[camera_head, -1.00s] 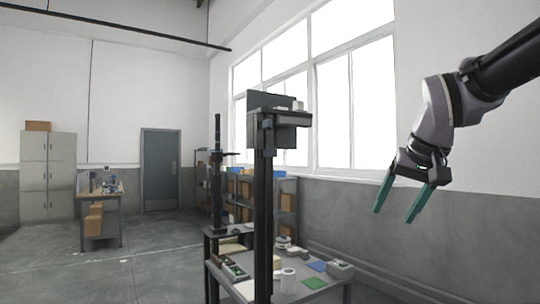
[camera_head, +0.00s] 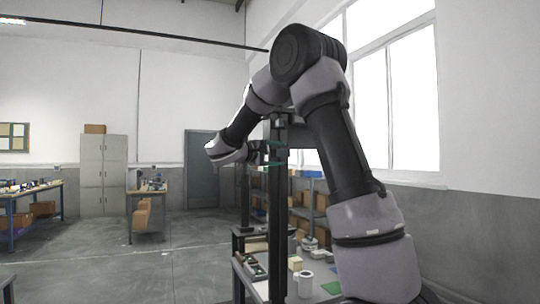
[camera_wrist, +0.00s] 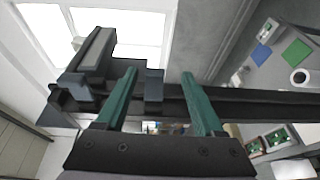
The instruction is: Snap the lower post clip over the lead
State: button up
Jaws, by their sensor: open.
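The dark post (camera_head: 278,225) stands upright at the bench; in the wrist view it (camera_wrist: 262,104) runs sideways across the picture. A small blue-grey block (camera_wrist: 154,86) sits on the post, apparently a clip; I cannot tell whether it is the lower one or whether it is snapped shut. My gripper (camera_wrist: 160,73) has green fingers, spread apart, with that block and a stretch of post between them. In the head view my gripper (camera_head: 274,156) is beside the upper post, partly hidden. I cannot make out the lead.
A dark bracket (camera_wrist: 92,62) sits towards the post's top, left of my fingers in the wrist view. The bench (camera_head: 325,294) below carries a white cylinder (camera_head: 305,284), a green pad (camera_wrist: 297,53) and a blue pad (camera_wrist: 261,55). Windows are behind.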

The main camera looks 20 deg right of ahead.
aim_at(283, 153)
jog(key=w+x, duration=0.1)
jog(key=x, duration=0.9)
jog(key=shift+w+a+r, duration=0.35)
jog(key=shift+n+t, duration=0.3)
jog(key=shift+t, duration=0.1)
grip_shut()
